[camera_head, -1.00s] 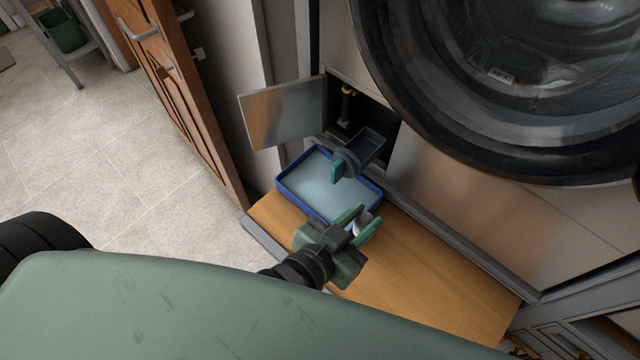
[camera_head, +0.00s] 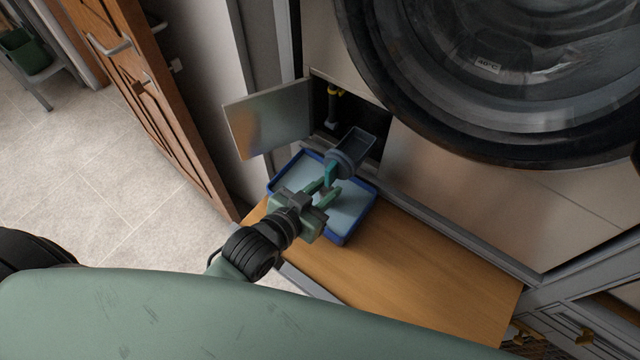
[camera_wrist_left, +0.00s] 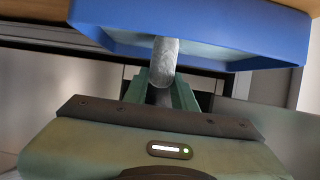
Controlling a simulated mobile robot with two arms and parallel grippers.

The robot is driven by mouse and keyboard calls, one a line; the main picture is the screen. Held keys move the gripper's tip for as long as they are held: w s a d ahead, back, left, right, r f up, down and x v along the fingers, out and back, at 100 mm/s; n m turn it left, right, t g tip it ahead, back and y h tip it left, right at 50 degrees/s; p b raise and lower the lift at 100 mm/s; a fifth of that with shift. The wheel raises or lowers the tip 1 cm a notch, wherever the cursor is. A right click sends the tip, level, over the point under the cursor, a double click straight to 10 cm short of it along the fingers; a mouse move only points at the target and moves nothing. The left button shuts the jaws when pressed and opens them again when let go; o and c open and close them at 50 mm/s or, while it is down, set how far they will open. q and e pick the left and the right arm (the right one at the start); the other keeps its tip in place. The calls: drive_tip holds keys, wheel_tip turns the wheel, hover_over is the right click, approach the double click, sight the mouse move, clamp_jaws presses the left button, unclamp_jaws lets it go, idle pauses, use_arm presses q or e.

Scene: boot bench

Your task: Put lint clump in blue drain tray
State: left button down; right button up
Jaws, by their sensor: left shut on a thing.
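The blue drain tray (camera_head: 357,222) is a shallow blue-rimmed tray with a pale floor, on the wooden bench below the open hatch. My left gripper (camera_head: 328,194) is over the tray in the head view. In the left wrist view the left gripper (camera_wrist_left: 161,88) is shut on the lint clump (camera_wrist_left: 164,60), a grey, speckled, elongated piece. The clump is in front of the tray (camera_wrist_left: 240,28) in that view; its height above the tray floor is hard to judge. In the head view the fingers mostly hide the clump. My right gripper is not in view.
A dark grey filter (camera_head: 350,150) with a teal handle sticks out of the hatch just beyond my fingers. The metal hatch door (camera_head: 268,118) stands open at left. The washer's round door (camera_head: 490,80) is at upper right. The bench (camera_head: 420,270) is bare right of the tray.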

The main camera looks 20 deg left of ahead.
sight(320, 188)
use_arm(q)
drive_tip(key=shift+w+a+f, duration=0.95)
drive_tip(key=shift+w+f, duration=0.05)
drive_tip(key=shift+s+d, duration=0.1)
drive_tip(key=shift+f, duration=0.15)
drive_tip(key=c, duration=1.1)
unclamp_jaws()
drive_tip(key=shift+c, duration=0.2)
drive_tip(key=shift+r, duration=0.2)
drive_tip(key=v, duration=1.2)
